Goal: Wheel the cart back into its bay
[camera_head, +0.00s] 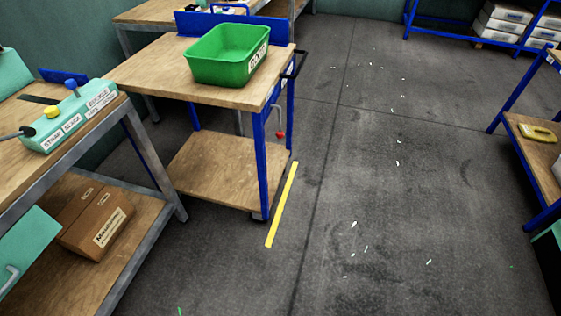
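The cart (160,79) has a wooden top, a wooden lower shelf and blue posts. It stands at the upper middle left, between the near workbench and another bench behind it. A green bin (215,62) with a white label sits on its top. A black push handle (294,64) sticks out from its right side, and a red knob (280,134) hangs below the top. A yellow floor line (282,203) runs along the floor just right of the cart's near right post. A wheel shows dimly under that post. My gripper is not in view.
A workbench (62,140) with a teal control box (70,120) stands at left, a cardboard box (96,222) on its shelf. A blue-framed bench (541,160) stands at right, a blue rack (455,30) at the back. The middle floor is clear except for small pale scraps.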

